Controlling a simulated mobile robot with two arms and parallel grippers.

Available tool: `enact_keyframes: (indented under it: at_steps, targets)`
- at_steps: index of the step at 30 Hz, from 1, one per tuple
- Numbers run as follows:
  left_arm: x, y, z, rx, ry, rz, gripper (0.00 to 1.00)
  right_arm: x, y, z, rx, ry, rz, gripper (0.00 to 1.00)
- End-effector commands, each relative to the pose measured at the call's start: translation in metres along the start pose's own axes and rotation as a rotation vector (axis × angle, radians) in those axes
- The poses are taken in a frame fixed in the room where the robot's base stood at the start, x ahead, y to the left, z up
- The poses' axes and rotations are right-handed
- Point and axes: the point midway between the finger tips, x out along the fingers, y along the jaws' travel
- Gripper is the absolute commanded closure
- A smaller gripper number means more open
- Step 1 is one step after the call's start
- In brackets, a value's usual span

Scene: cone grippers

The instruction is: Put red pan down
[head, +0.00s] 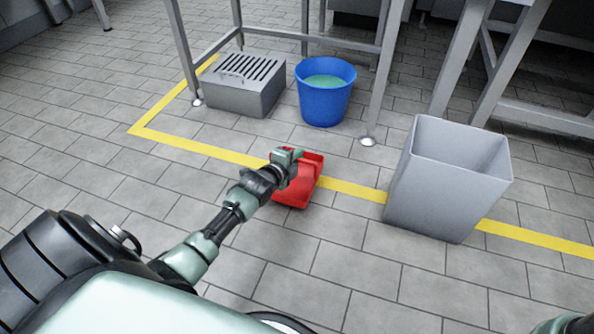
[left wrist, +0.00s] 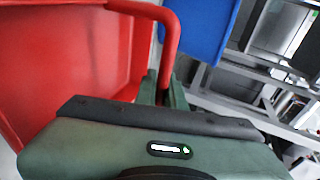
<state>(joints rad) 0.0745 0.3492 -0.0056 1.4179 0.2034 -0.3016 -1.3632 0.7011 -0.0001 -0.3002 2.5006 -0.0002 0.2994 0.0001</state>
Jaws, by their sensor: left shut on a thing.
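The red pan (head: 306,178) is at or just above the tiled floor, over the yellow line, in the middle of the head view; I cannot tell whether it touches the floor. My left gripper (head: 288,160) is shut on the pan, and the gripper hides part of it. In the left wrist view the red pan (left wrist: 70,60) fills the left side, and its curved red handle runs down between the fingers of my left gripper (left wrist: 163,95). At the bottom right corner of the head view a small piece of my right arm shows, but its gripper does not.
A blue bucket (head: 325,100) with greenish liquid stands behind the pan. A grey slotted box (head: 236,98) stands left of the bucket under a metal table. A grey open bin (head: 440,195) stands to the right on the yellow line (head: 190,146). The floor in front is clear.

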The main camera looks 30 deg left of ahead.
Motion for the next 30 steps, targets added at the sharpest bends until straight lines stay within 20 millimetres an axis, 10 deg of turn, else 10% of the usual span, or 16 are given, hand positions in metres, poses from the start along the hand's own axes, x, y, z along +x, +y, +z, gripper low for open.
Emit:
enact_keyframes:
  at_steps: [8,20,23,30]
  targets:
    - [0.015,0.038,0.001,-0.002,0.000,0.000,1.00,-0.031,-0.006,-0.011,0.000,0.001,-0.001,0.64]
    - [0.016,0.040,0.002,0.000,0.000,-0.001,1.00,-0.031,-0.006,-0.011,0.000,-0.001,-0.001,0.64]
    - [0.016,0.040,0.002,0.000,0.000,0.000,0.68,-0.030,-0.006,-0.011,0.000,-0.001,-0.001,0.64]
    - [0.016,0.040,0.002,0.000,0.000,0.001,0.68,-0.030,-0.006,-0.010,0.000,-0.001,-0.001,0.64]
